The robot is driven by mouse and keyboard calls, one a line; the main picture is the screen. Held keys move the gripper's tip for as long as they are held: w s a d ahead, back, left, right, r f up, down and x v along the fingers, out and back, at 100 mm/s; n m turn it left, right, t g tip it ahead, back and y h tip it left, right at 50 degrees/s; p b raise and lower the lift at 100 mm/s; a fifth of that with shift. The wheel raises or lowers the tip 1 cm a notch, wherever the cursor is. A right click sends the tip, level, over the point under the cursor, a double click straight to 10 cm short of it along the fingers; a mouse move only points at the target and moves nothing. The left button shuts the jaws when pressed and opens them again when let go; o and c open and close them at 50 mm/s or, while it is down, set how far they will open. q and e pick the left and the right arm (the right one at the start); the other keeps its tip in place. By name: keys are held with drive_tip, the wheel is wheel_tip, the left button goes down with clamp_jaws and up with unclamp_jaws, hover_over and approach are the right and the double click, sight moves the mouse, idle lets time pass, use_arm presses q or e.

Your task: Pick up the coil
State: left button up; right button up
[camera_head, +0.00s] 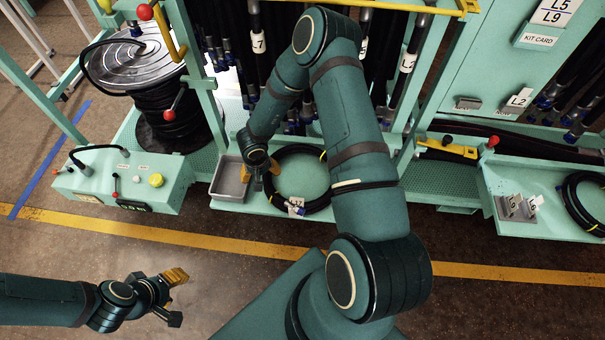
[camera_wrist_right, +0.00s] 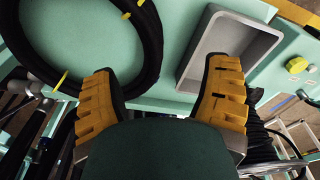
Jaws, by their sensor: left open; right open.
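A black hose coil (camera_head: 290,151) with yellow ties and a white tag lies on the pale green shelf (camera_head: 303,178) at the middle. My right arm covers part of its right side. My right gripper (camera_head: 260,180) is above the coil's left edge, between the coil and a grey tray. In the right wrist view, my right gripper (camera_wrist_right: 160,66) is open with nothing between its fingers. There the coil (camera_wrist_right: 150,40) is at the upper left, beyond the left finger. My left gripper (camera_head: 176,298) is open and empty over the floor at lower left.
The grey tray (camera_head: 229,180) sits left of the coil; it also shows in the right wrist view (camera_wrist_right: 210,70). A control box (camera_head: 130,182) and a hose reel (camera_head: 165,105) stand left. Another coil (camera_head: 574,205) lies far right. Hoses hang behind the shelf.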

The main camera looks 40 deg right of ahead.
sight(269, 183)
drive_tip(key=shift+w+d+r+m+g+y+p, duration=0.15)
drive_tip(key=shift+w+d+r+g+p, duration=0.1)
drive_tip(key=shift+w+d, duration=0.35)
drive_tip(key=shift+w+d+r+m+g+y+p, duration=0.15)
drive_tip(key=shift+w+d+g+p, duration=0.2)
drive_tip(key=shift+d, duration=0.3)
drive_tip(key=shift+w+d, duration=0.1)
drive_tip(key=shift+d, duration=0.25)
drive_tip(key=shift+f, duration=0.25)
wheel_tip(269, 183, down, 13)
drive_tip(key=b, duration=0.3)
drive_tip(key=shift+w+d+f, duration=0.1)
drive_tip(key=shift+f, duration=0.05)
use_arm(q)
drive_tip(key=shift+d+f, duration=0.15)
drive_tip(key=shift+f, duration=0.4)
use_arm(e)
clamp_jaws()
